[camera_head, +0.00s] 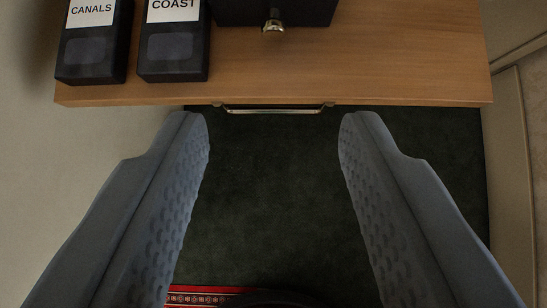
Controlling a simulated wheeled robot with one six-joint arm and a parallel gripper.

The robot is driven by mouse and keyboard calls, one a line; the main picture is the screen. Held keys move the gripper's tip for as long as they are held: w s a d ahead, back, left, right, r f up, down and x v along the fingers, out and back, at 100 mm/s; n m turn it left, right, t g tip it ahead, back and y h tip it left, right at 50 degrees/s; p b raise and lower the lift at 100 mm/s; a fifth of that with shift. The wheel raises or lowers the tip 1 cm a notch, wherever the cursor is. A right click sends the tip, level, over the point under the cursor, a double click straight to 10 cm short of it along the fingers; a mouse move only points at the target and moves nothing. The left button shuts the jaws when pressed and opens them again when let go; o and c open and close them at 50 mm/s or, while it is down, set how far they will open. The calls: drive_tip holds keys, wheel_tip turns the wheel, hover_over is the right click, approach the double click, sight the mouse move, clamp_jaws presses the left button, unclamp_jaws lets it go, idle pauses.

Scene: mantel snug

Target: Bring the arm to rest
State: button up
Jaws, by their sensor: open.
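My gripper (274,130) is open, with its two grey-blue fingers wide apart and textured pads facing each other. Nothing is between the fingers; dark green floor shows through the gap. The fingertips appear just below the front edge of a wooden top in the picture. The arm itself is not in view behind the fingers.
The wooden surface (350,80) bears two dark boxes labelled CANALS (90,50) and COAST (173,55), and a dark box with a brass knob (274,24). A metal handle (275,110) shows below its edge. A red patterned rug (200,297) lies at the bottom.

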idle(0.3)
drive_tip(key=s+r+t, duration=0.2)
drive_tip(key=s+r, duration=0.3)
drive_tip(key=r, duration=0.5)
drive_tip(key=s+r+t, duration=0.2)
drive_tip(key=s+r, duration=0.2)
drive_tip(key=r, duration=0.5)
drive_tip(key=s+r+t, duration=0.4)
drive_tip(key=s+r, duration=1.1)
drive_tip(key=s, duration=0.3)
drive_tip(key=shift+r, duration=0.4)
drive_tip(key=shift+w+a, duration=0.1)
